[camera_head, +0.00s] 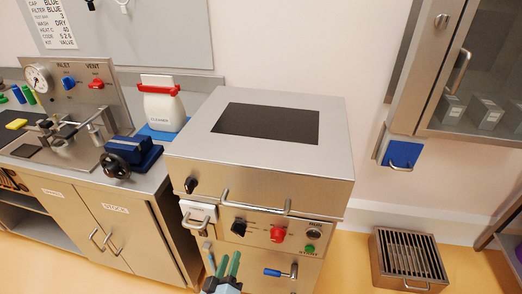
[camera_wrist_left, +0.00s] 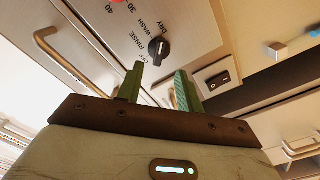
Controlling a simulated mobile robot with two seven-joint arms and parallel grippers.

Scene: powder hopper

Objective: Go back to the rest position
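My left gripper (camera_head: 228,265) shows at the bottom of the head view, in front of the lower front of a steel cabinet machine (camera_head: 262,178). Its two green fingers point up. In the left wrist view the left gripper (camera_wrist_left: 157,80) has its fingers apart with nothing between them, so it is open and empty. Beyond the fingers, that view shows a panel with a black knob (camera_wrist_left: 158,48) marked RINSE, WASH and DRY. My right gripper is in neither view.
The machine front has a bar handle (camera_head: 256,204), a red knob (camera_head: 278,234) and a blue-handled lever (camera_head: 280,272). A bench at left carries a blue vise (camera_head: 134,154) and a red-capped cleaner bottle (camera_head: 162,105). A slatted metal box (camera_head: 408,258) sits on the floor at right.

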